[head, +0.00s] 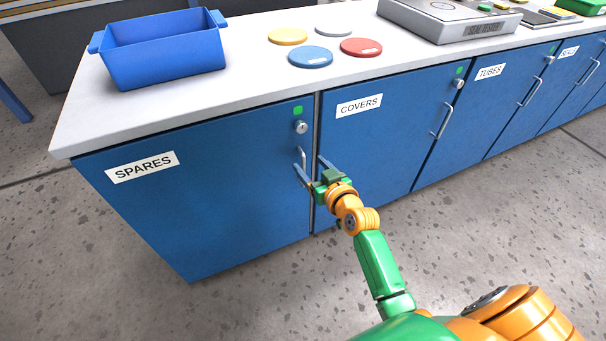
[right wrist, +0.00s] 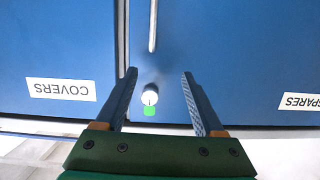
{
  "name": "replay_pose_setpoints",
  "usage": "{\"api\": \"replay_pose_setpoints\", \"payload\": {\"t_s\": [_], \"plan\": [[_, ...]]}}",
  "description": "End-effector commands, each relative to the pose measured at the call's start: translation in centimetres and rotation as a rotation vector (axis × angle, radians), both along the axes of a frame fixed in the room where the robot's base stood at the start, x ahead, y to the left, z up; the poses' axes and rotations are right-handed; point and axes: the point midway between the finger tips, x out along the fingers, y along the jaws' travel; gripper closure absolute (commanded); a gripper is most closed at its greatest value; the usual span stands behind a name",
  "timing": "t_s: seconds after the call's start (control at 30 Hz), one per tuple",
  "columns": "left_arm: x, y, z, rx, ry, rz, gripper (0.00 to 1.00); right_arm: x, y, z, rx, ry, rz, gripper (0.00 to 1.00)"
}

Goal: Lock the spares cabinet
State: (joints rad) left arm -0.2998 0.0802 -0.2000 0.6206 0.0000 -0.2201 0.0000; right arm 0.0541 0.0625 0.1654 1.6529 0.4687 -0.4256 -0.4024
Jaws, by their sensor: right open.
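The spares cabinet door (head: 220,185) is blue, looks closed, and bears a SPARES label (head: 142,167). Near its top right corner are a silver round lock knob (head: 301,127) and a green marker (head: 298,110) above it. A silver bar handle (head: 302,168) is below. My right gripper (head: 312,171) is open in front of the door near the handle, below the knob. In the right wrist view, upside down, the knob (right wrist: 149,96) with a dark slot shows between the open fingers (right wrist: 158,73), and the handle (right wrist: 152,25) shows beyond. I see no contact. My left gripper is not in view.
The COVERS cabinet (head: 375,130) adjoins on the right, with more labelled cabinets beyond. The worktop (head: 235,88) holds a blue bin (head: 160,58), several coloured discs and a grey tester (head: 450,20). Speckled floor in front is clear.

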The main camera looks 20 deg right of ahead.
Motion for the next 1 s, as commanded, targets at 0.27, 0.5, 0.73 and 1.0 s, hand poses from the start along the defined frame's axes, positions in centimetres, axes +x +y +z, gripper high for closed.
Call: {"api": "replay_pose_setpoints", "payload": {"t_s": [0.27, 0.5, 0.73, 1.0], "plan": [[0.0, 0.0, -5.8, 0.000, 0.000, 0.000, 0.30, 1.6, -1.4, 5.1, -0.020, -0.251, -0.010, 0.30], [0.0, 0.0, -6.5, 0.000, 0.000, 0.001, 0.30, 6.3, -1.3, 5.2, -0.018, -0.247, -0.009, 0.30], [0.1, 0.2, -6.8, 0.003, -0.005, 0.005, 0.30, 8.0, -1.3, 5.3, -0.019, -0.245, -0.009, 0.30], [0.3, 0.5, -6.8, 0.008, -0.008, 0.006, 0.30, 8.0, -1.3, 5.2, -0.020, -0.244, -0.009, 0.43]]}}
